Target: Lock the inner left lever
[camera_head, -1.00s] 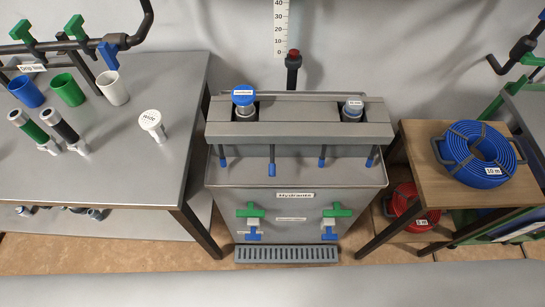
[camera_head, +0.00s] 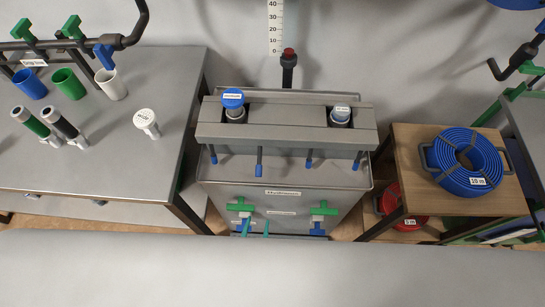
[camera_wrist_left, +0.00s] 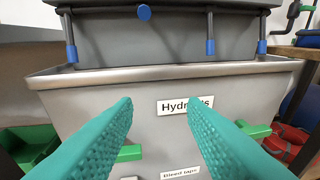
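Several levers with blue tips hang in a row along the front of the grey manifold (camera_head: 205,128). The inner left lever (camera_head: 259,168) sticks out towards me, and its round blue tip shows end-on in the left wrist view (camera_wrist_left: 144,12). The inner right lever (camera_head: 309,162) and the outer levers point down. My left gripper (camera_head: 256,228) is low in front of the cabinet, below the levers and apart from them. In the left wrist view its two teal fingers (camera_wrist_left: 160,125) are spread with nothing between them. My right gripper is not in view.
The cabinet front carries a "Hydrants" label (camera_wrist_left: 185,105) and green handles (camera_head: 323,209) with blue ones below. A wooden stand (camera_head: 402,150) with a blue hose coil (camera_head: 465,161) stands right.

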